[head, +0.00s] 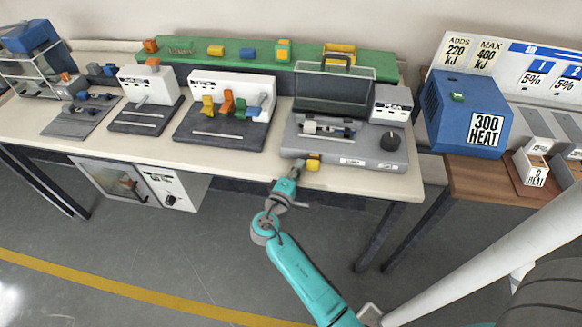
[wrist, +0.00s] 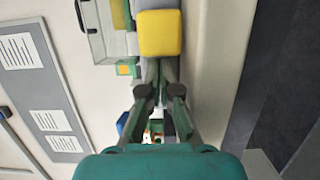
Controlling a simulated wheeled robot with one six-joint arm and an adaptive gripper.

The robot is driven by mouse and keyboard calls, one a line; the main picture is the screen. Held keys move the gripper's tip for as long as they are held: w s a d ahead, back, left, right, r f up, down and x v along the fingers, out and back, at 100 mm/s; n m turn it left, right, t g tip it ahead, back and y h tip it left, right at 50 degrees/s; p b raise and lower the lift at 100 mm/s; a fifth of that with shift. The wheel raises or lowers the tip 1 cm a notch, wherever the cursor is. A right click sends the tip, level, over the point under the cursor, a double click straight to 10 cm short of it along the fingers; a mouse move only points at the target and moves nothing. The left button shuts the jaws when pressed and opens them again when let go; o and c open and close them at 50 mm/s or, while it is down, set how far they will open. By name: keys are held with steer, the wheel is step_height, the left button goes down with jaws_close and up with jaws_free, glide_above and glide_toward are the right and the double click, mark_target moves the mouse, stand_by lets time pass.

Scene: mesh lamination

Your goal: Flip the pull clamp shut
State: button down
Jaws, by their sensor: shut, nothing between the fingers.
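A yellow block (head: 313,162) sits at the front edge of the grey machine (head: 350,160); it looks like a handle. It also shows large in the wrist view (wrist: 160,32). I cannot tell for sure whether it belongs to the pull clamp, nor its exact pose. My gripper (head: 301,186) is just in front of and below the yellow block, at the table's front edge. In the wrist view its fingers (wrist: 159,68) are together and empty, with their tips close to the block. I cannot tell whether they touch it.
The grey machine carries a raised clear lid (head: 335,87), a white roller (head: 328,128) and a black knob (head: 389,141). To its left stands a station with yellow, orange and green levers (head: 227,102). A blue heater box (head: 465,112) stands right. The floor in front is clear.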

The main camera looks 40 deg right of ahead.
mark_target(318, 168)
stand_by(0.3)
steer(key=shift+s+d, duration=0.9)
steer(key=shift+s, duration=0.25)
steer(key=shift+s+d, duration=0.85)
steer(key=shift+s, duration=0.25)
steer(key=v, duration=1.2)
steer(key=shift+w+a, duration=0.1)
steer(key=shift+a, duration=0.05)
